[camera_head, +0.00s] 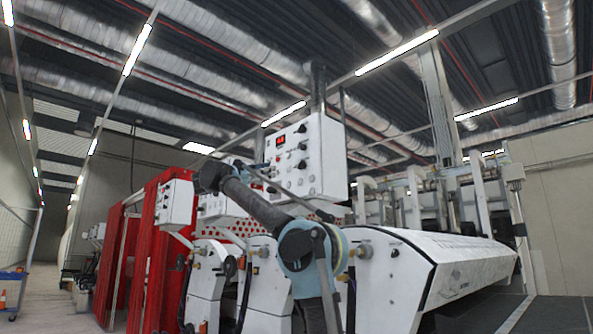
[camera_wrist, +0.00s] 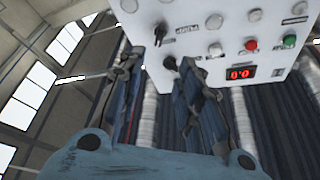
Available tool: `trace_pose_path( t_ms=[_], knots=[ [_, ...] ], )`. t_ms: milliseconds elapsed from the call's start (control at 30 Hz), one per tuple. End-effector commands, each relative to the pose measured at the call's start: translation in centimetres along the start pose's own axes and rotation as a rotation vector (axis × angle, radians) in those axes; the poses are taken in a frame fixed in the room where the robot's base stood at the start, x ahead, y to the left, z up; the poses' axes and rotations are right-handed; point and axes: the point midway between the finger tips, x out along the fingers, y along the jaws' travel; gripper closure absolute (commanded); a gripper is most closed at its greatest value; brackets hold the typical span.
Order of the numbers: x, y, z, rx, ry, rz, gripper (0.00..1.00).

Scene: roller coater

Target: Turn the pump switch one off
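A white control panel (camera_head: 323,165) carries several black knobs, buttons and a red display (camera_head: 280,141). In the wrist view the same panel (camera_wrist: 232,22) fills the top, with a black rotary switch (camera_wrist: 160,32) and a second dark knob (camera_wrist: 170,62) near its lower edge. I cannot read which switch is pump switch one. My gripper (camera_wrist: 155,68) is open, its two dark fingers apart below the rotary switch, with nothing seen held between them. The right finger overlaps the panel edge close to the second knob; contact cannot be told. In the head view the gripper is small and unclear near the panel's left side.
The wrist view also shows a red button (camera_wrist: 252,45), a green button (camera_wrist: 290,41) and a lit red display (camera_wrist: 241,73) to the right. White machine housings (camera_head: 385,280) stand below the panel. Red curtains (camera_head: 160,250) and a smaller control box (camera_head: 175,203) are at the left.

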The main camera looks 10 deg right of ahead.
Motion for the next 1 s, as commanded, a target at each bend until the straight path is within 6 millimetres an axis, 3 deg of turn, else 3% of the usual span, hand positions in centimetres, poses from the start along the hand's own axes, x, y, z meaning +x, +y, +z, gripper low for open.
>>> trace_pose_path(
  t_ms=[700, 1000],
  knots=[
    [12.6, 0.1, 0.0, -0.004, 0.000, 0.003, 0.68],
    [15.4, 0.1, 0.1, -0.003, -0.001, 0.002, 0.68]
  ],
)
